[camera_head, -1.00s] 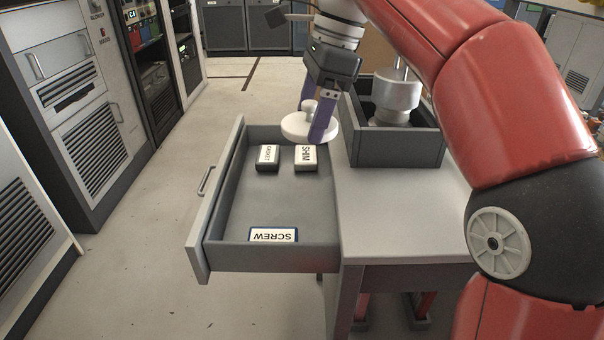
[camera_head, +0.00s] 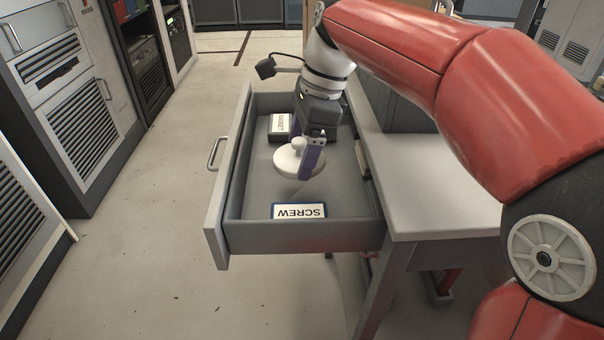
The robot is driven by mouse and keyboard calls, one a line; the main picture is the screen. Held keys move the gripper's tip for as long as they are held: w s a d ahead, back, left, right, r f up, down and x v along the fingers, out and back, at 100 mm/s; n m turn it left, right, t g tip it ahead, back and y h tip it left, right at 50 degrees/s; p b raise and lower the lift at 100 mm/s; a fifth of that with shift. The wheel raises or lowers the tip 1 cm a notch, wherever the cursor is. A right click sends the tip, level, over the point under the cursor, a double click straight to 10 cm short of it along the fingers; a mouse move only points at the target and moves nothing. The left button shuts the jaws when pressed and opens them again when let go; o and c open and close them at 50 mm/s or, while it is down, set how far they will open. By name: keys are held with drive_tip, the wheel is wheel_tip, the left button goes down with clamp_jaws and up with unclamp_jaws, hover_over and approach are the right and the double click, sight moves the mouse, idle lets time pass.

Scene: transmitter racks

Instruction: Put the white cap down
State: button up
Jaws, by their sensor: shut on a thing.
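The white cap (camera_head: 298,159) is a round disc with a small knob on top. My gripper (camera_head: 305,152) is shut on its knob, with purple fingers. The cap is inside the outline of the open grey drawer (camera_head: 300,237), over its middle, slightly tilted. It appears held above the drawer floor; the exact gap is hard to tell.
In the drawer, a SCREW box (camera_head: 299,211) lies at the near end and a GASKET box (camera_head: 280,126) toward the far end. The SHIM box is hidden, probably behind my gripper. The grey table top (camera_head: 435,190) at the right is clear in front. Racks (camera_head: 60,90) stand at the left.

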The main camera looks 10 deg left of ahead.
sight(301, 184)
drive_tip(key=shift+f+b, duration=0.45)
drive_tip(key=shift+f, duration=2)
drive_tip(key=shift+f, duration=0.1)
drive_tip(key=o, duration=0.7)
drive_tip(key=shift+o, duration=0.2)
drive_tip(key=p+v, duration=0.2)
drive_tip(key=v, duration=1)
drive_tip(key=shift+p, duration=0.35)
drive_tip(key=shift+s, duration=0.15)
